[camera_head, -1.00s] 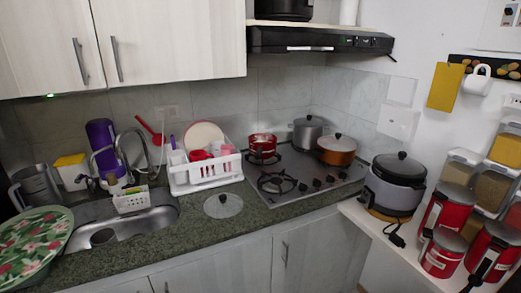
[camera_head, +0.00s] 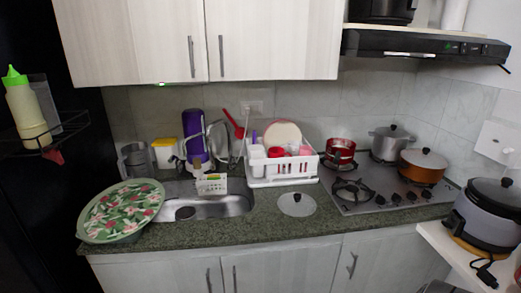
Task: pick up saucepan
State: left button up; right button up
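Several pots stand on the stove, and I cannot tell for certain which is the saucepan. A small red pot (camera_head: 340,152) without a visible lid is on the back left burner. A silver lidded pot (camera_head: 391,143) is at the back right. An orange-brown pot (camera_head: 423,167) with a lid sits in front of it. A loose round lid (camera_head: 297,204) lies on the counter left of the stove. Neither of my grippers is in view.
A white dish rack (camera_head: 283,171) stands between the sink (camera_head: 224,205) and the stove (camera_head: 369,193). A floral tray (camera_head: 121,211) covers the counter's left end. A grey cooker (camera_head: 490,212) stands on a white ledge at right. An exhaust hood (camera_head: 425,46) hangs above the stove.

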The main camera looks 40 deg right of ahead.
aim_at(338, 156)
jog(key=u, duration=0.45)
jog(key=k, duration=1)
jog(key=z, duration=1.65)
jog(key=i, duration=0.5)
jog(key=u, duration=0.05)
